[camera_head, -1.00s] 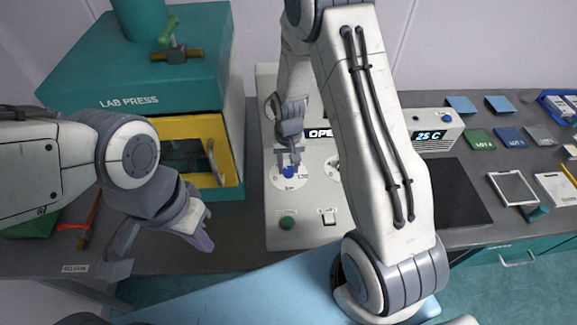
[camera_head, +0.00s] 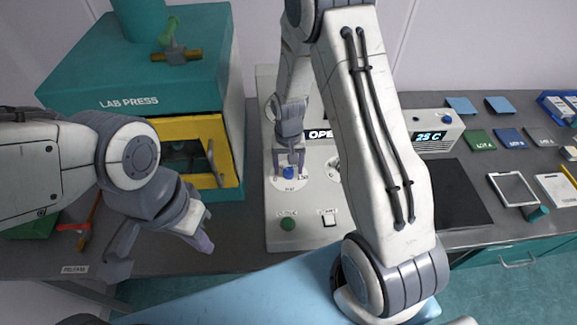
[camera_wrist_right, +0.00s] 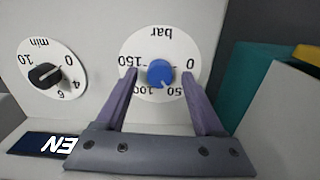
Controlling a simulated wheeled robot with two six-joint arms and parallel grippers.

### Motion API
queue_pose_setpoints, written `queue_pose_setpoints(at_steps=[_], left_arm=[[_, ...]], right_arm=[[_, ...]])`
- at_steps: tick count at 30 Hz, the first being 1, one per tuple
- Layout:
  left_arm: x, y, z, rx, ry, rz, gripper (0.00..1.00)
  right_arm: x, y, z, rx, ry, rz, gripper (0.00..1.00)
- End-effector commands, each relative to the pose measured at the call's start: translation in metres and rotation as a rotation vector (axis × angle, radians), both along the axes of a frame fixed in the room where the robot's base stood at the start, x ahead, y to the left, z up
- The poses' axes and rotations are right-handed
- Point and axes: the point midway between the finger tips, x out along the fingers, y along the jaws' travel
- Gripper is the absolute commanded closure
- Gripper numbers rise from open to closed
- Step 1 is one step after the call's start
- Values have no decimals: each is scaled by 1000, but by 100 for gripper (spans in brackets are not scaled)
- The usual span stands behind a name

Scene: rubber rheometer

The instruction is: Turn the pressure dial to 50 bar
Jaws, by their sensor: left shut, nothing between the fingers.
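The pressure dial is a blue knob (camera_wrist_right: 161,73) on a round white scale (camera_wrist_right: 150,45) marked "bar", upside down in the right wrist view. Its numbers run 0, 50, 100, 150; I cannot tell where the knob points. My right gripper (camera_wrist_right: 159,78) is open, with one finger on each side of the knob and a visible gap to it. In the head view the right gripper (camera_head: 289,170) reaches down over the blue knob (camera_head: 289,173) on the pale rheometer panel (camera_head: 308,210). My left gripper (camera_head: 206,243) is shut and empty, left of the panel.
A second dial marked "min" with a black knob (camera_wrist_right: 45,75) sits beside the bar dial. The teal lab press (camera_head: 130,75) with a yellow door stands left.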

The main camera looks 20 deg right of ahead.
Motion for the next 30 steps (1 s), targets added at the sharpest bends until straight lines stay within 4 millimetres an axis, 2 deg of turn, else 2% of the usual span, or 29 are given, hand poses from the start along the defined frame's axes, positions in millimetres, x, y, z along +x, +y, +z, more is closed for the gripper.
queue_pose_setpoints(at_steps=[4,8,15,21,25,30], left_arm=[[0,0,-1,0,0,0,100],[0,0,-6,0,0,0,100],[0,0,-16,0,0,-1,100],[0,0,-21,0,0,-1,100],[0,0,-21,0,0,-1,100],[0,0,-21,0,0,-1,100]], right_arm=[[0,0,3,0,-1,0,30],[1,0,17,0,-5,0,30],[2,0,64,0,-7,0,30],[1,0,94,0,-4,0,30],[0,0,103,0,-2,0,30],[0,0,105,0,1,0,30]])
